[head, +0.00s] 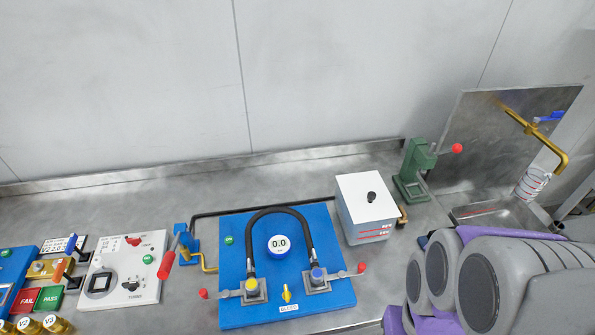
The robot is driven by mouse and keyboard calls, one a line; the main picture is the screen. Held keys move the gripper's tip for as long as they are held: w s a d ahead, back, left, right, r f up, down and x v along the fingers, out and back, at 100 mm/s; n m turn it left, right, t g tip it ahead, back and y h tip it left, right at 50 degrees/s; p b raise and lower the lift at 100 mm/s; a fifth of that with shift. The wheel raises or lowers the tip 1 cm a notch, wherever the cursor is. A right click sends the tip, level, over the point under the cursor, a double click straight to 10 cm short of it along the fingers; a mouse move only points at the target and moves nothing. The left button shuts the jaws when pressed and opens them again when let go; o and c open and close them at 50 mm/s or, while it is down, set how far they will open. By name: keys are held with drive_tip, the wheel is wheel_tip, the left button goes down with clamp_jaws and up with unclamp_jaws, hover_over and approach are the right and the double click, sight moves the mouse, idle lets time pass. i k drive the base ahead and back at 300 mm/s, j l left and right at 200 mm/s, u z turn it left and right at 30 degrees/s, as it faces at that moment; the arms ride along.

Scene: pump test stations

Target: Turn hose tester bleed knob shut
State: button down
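The hose tester (232,275) is a blue panel lying on the metal bench in the head view. A black hose (290,209) arches over its round gauge (279,245), which reads 0.0. The yellow bleed knob (286,294) sits at the panel's front middle, above a label that appears to read BLEED. It stands between two grey hose fittings, one with a yellow top (251,287) and one with a blue top (317,277). My arm's grey and purple links fill the lower right, right of the panel. My gripper is not in view.
A white box (362,196) with a black knob stands right of the panel. A green press (414,170) with a red ball handle and a sink (492,212) with a brass tap are farther right. A white panel (122,270) and a red-handled blue pump (184,243) are left.

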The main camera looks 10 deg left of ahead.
sight(286, 295)
drive_tip(key=l+u, duration=0.15)
drive_tip(key=u, duration=0.25)
drive_tip(key=k+u, duration=0.15)
drive_tip(key=u, duration=0.25)
drive_tip(key=k+l+u, duration=0.1)
drive_tip(key=u, duration=0.3)
